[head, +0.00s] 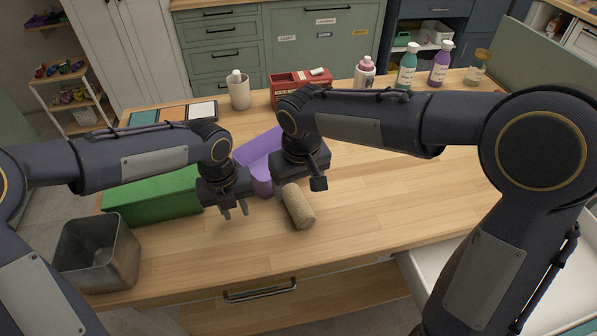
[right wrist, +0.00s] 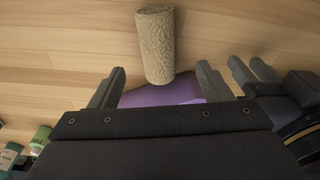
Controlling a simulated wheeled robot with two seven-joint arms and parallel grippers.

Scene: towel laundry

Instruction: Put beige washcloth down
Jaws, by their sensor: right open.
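The beige washcloth (head: 298,206) is rolled into a cylinder and lies on its side on the wooden table, near the front middle. My right gripper (head: 317,182) is just behind and above it. In the right wrist view, the gripper (right wrist: 160,78) is open, and the near end of the washcloth (right wrist: 157,42) shows between its spread fingertips, with no finger closed on it. My left gripper (head: 235,212) hangs to the left of the washcloth, its two fingers apart and nothing between them; its fingers also show in the right wrist view (right wrist: 252,72).
A purple bin (head: 258,148) stands behind the grippers, partly hidden. A green box (head: 155,197) and a metal bin (head: 97,255) stand at left. A red box (head: 290,85) and several bottles line the back. Table to the right of the washcloth is clear.

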